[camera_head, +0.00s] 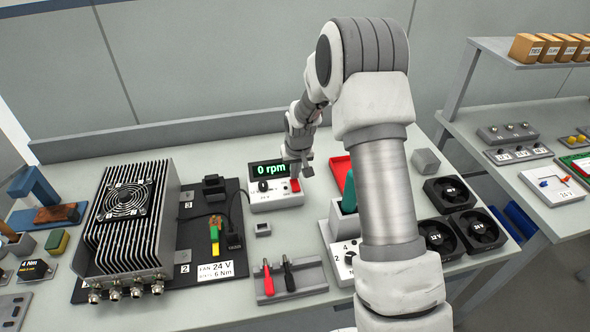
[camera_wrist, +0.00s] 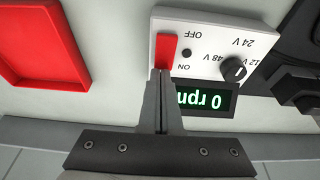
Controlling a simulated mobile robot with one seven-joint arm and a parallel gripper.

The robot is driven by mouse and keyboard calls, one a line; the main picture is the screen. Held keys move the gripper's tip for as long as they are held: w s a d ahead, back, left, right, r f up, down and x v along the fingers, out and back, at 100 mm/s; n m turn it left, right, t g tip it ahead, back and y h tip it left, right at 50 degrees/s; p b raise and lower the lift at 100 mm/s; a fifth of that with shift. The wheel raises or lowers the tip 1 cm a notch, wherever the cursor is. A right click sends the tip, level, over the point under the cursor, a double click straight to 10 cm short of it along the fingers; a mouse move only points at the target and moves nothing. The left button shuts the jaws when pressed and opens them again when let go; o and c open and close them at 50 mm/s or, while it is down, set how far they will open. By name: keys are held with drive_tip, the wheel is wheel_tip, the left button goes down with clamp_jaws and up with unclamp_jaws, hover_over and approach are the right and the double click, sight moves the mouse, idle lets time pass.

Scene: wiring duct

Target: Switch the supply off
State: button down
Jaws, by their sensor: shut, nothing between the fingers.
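The supply (camera_head: 277,201) is a white box with a dark display (camera_head: 269,169) reading 0 rpm in green. In the wrist view the supply (camera_wrist: 203,20) appears upside down, with a red switch (camera_wrist: 166,47), OFF and ON labels, and a black knob (camera_wrist: 233,69) among voltage marks. My gripper (camera_wrist: 160,76) is shut and empty, its fingertips at the ON-label end of the red switch. I cannot tell whether they touch it, or which way the switch is set. In the head view my gripper (camera_head: 297,177) is over the supply's right side.
A finned heat-sink unit (camera_head: 125,215) stands left on a black board. A grey holder (camera_head: 291,280) with red and black probes is in front of the supply. A red tray (camera_wrist: 42,40) lies beside the supply. Several black fans (camera_head: 478,230) are at the right.

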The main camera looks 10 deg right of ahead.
sight(295, 182)
drive_tip(key=shift+f, duration=0.1)
drive_tip(key=shift+f+b, duration=0.25)
drive_tip(key=shift+b, duration=0.25)
drive_tip(key=shift+r, duration=0.1)
drive_tip(key=shift+s+r, duration=0.25)
drive_tip(key=shift+s, duration=0.4)
drive_tip(key=r, duration=0.1)
drive_tip(key=r+p, duration=0.1)
drive_tip(key=r, duration=0.1)
drive_tip(key=r+p, duration=0.1)
drive_tip(key=shift+w+r, duration=0.3)
drive_tip(key=w+v, duration=0.1)
drive_tip(key=v, duration=0.8)
drive_tip(key=shift+w+r, duration=0.15)
drive_tip(key=shift+r, duration=0.2)
